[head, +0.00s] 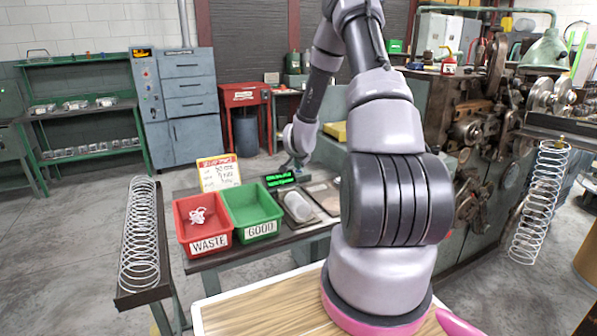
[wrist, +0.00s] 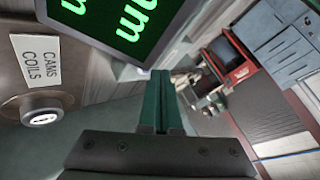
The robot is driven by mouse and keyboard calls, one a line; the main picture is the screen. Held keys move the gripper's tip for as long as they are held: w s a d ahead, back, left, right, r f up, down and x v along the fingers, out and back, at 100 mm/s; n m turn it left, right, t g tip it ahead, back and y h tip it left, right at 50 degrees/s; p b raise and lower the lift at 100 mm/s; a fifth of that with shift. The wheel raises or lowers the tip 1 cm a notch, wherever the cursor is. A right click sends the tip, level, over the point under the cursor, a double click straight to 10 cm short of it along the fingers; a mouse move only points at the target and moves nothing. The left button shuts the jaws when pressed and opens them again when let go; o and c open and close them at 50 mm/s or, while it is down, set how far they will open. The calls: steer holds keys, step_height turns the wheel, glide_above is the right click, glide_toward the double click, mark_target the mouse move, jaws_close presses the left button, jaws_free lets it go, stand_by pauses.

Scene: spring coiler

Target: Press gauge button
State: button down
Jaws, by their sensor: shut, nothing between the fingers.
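The gauge's dark display (head: 281,180) with green digits stands on the bench behind the green bin. In the wrist view the display (wrist: 115,22) fills the top left, seen tilted and close. My gripper (wrist: 160,73) is shut and empty, its green fingers together, with the tips just below the display's lower right corner. I cannot tell whether the tips touch anything. No gauge button can be made out for certain; the fingers may hide it. In the head view my gripper (head: 299,162) is small, pointing down just behind the display.
A red WASTE bin (head: 204,224) holds white scrap, beside a green GOOD bin (head: 252,212). A price-like sign (head: 219,172) stands behind them. In the wrist view a round knob (wrist: 38,112) sits under a CAMS COILS label (wrist: 37,60).

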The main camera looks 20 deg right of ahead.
stand_by(0.4)
steer(key=shift+r, duration=0.75)
steer(key=shift+r, duration=2.5)
